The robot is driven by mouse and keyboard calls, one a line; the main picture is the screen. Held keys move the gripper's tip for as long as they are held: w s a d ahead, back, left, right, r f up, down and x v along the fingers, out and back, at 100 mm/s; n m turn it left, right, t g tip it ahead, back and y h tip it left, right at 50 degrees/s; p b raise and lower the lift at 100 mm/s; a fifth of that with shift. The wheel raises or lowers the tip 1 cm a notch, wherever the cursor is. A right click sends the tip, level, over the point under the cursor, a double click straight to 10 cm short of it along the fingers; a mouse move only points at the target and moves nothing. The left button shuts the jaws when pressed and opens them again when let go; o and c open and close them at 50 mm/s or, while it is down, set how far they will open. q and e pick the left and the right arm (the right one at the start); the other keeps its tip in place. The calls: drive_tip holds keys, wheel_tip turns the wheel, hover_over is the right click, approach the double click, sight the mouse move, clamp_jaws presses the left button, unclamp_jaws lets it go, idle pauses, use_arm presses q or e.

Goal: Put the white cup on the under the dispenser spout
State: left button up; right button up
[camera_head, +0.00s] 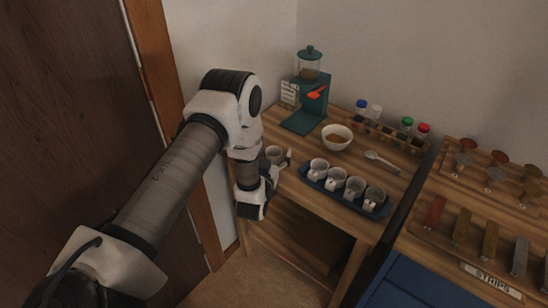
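The dispenser (319,107) is a teal stand with a clear jar (309,72) on top and an orange part (317,92) on its front. Its flat base (298,123) is bare. A pale cup (274,153) shows near the left edge of the wooden table, right at my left gripper (279,165). The forearm and wrist partly hide the gripper, so I cannot tell if its fingers are closed on this cup. Several more whitish cups (336,178) stand in a row on a dark blue tray (313,184). My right gripper is out of view.
A white bowl (337,137) with brown contents and a spoon (381,160) lie between tray and back rack. The wooden rack (385,132) holds bottles with coloured caps. A second table with a sample board (485,240) stands at the right. Wall and door frame flank my arm.

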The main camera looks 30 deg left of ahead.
use_arm(q)
drive_tip(key=shift+r, duration=0.1)
drive_tip(key=c, duration=0.7)
drive_tip(key=shift+o, duration=0.2)
